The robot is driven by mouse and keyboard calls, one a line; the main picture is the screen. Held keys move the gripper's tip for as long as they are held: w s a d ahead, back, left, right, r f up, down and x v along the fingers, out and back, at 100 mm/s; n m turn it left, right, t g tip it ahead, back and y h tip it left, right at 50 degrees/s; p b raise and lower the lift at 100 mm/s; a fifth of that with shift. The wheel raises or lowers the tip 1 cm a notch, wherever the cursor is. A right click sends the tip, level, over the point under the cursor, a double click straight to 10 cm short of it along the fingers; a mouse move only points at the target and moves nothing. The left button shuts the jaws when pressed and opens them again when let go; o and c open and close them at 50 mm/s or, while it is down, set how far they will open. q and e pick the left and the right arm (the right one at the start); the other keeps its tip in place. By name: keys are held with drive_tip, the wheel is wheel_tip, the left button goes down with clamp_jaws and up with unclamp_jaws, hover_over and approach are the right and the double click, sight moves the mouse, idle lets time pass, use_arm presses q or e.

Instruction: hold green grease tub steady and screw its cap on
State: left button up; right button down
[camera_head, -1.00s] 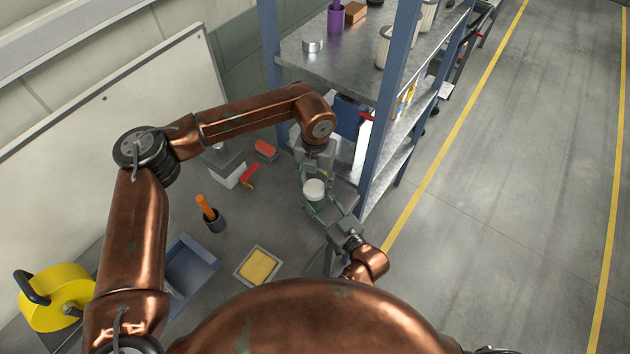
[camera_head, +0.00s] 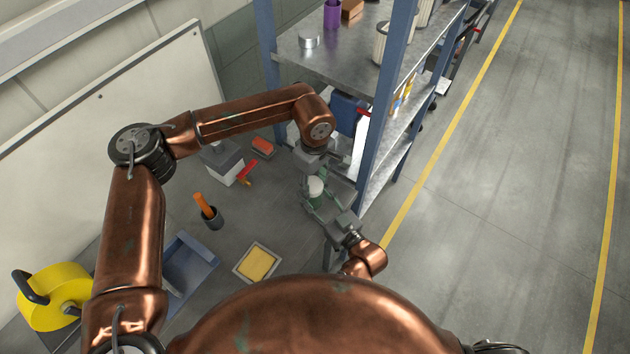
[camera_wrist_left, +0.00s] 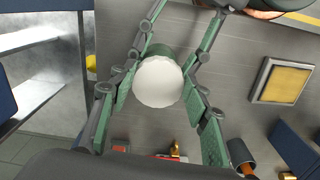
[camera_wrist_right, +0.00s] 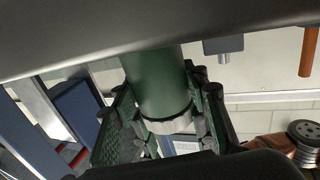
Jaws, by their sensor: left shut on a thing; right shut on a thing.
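The green grease tub (camera_head: 316,200) is upright between my two grippers, with its round white cap (camera_head: 315,186) on top. The cap (camera_wrist_left: 159,82) shows large in the left wrist view, with a bit of green tub (camera_wrist_left: 156,49) behind it. My left gripper (camera_head: 312,182) comes from above and is shut on the cap. My right gripper (camera_head: 322,205) comes from the near side and is shut on the tub. The right wrist view shows the tub wall (camera_wrist_right: 158,82) and the white cap rim (camera_wrist_right: 170,123). I cannot tell how tightly the cap sits.
A blue-posted metal shelf (camera_head: 345,50) stands close on the right. On the lower left surface are a yellow pad in a tray (camera_head: 238,268), a dark cup with an orange handle (camera_head: 214,219), a blue bin (camera_head: 190,268) and a yellow reel (camera_head: 50,300). A red-orange block (camera_head: 262,146) lies behind.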

use_arm(q)
drive_tip(key=m, duration=0.6)
drive_tip(key=shift+a, duration=0.25)
drive_tip(key=m, duration=0.6)
drive_tip(key=shift+a, duration=0.2)
drive_tip(key=o, duration=0.8)
drive_tip(key=shift+s, duration=0.1)
drive_tip(key=shift+o, duration=0.2)
wheel_tip(320, 180, up, 12)
use_arm(e)
drive_tip(key=c, duration=1)
unclamp_jaws()
drive_tip(key=shift+c, duration=0.2)
drive_tip(key=shift+s, duration=0.1)
